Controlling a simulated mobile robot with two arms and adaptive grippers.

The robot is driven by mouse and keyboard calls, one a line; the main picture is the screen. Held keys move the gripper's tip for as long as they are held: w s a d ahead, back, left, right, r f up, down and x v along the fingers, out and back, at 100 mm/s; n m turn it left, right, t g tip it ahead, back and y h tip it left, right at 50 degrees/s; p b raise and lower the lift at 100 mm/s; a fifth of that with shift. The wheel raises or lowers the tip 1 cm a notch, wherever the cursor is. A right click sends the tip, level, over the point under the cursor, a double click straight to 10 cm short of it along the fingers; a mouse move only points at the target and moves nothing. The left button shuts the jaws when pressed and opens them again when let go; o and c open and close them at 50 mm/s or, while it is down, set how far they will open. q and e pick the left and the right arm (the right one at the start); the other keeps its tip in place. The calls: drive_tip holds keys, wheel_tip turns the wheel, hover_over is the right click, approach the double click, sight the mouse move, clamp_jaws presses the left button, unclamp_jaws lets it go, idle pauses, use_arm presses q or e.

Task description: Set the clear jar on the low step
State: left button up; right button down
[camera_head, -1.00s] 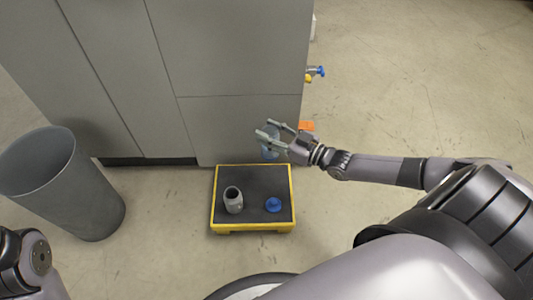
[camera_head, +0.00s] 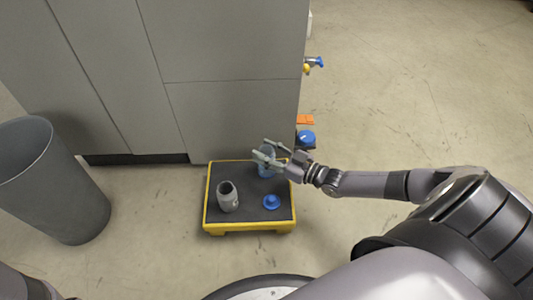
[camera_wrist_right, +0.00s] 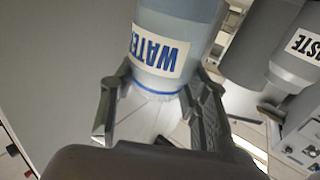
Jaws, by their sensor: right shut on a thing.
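The clear jar (camera_head: 267,163), bluish and see-through, is in my right gripper (camera_head: 265,151) over the back right part of the low step (camera_head: 250,227). The step has a dark top and yellow edges. In the right wrist view the jar (camera_wrist_right: 180,22) carries a white label reading WATER, and the right fingers (camera_wrist_right: 158,98) are shut around it. Whether its base touches the step is hidden. My left gripper is out of view; only a bit of that arm shows at lower left.
A grey open jar (camera_head: 228,197) and a blue lid-like piece (camera_head: 271,202) stand on the step's front half. A grey bin (camera_head: 62,195) is at left, a grey cabinet (camera_head: 230,120) behind. A blue-topped item (camera_head: 305,137) sits right of the cabinet. Floor at right is clear.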

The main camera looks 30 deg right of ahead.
drive_tip(key=c, duration=1.4)
unclamp_jaws()
drive_tip(key=shift+f, duration=0.1)
drive_tip(key=o, duration=0.5)
